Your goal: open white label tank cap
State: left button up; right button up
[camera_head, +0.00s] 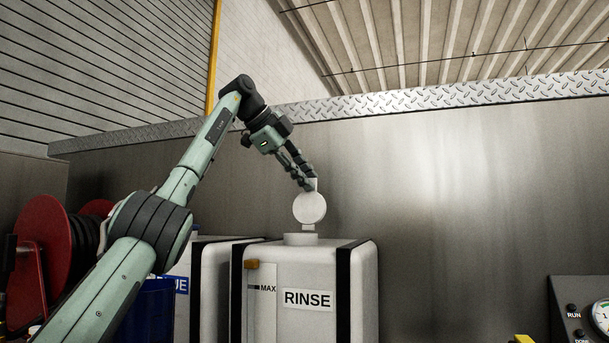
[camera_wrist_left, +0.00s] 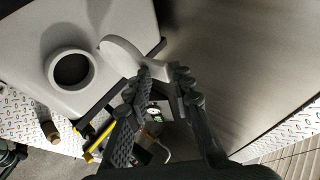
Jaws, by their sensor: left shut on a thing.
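The white tank with the white RINSE label (camera_head: 307,299) stands below my left gripper. Its round white cap (camera_head: 309,208) is swung up and stands on edge above the filler neck (camera_head: 300,239). In the left wrist view the neck (camera_wrist_left: 52,68) is uncovered, with a dark opening, and the cap (camera_wrist_left: 120,54) is beside it. My left gripper (camera_head: 309,183) is shut on the cap's tab at its upper edge; the fingers (camera_wrist_left: 164,74) also show around the tab in the left wrist view. My right gripper is not in view.
A second white tank (camera_head: 215,268) with a blue label stands to the left, partly behind my left arm. A red hose reel (camera_head: 42,235) is at far left. A control panel (camera_head: 580,305) is at lower right. A metal wall (camera_head: 470,190) stands behind the tanks.

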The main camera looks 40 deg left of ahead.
pick_arm(q)
jog(key=v, duration=1.2)
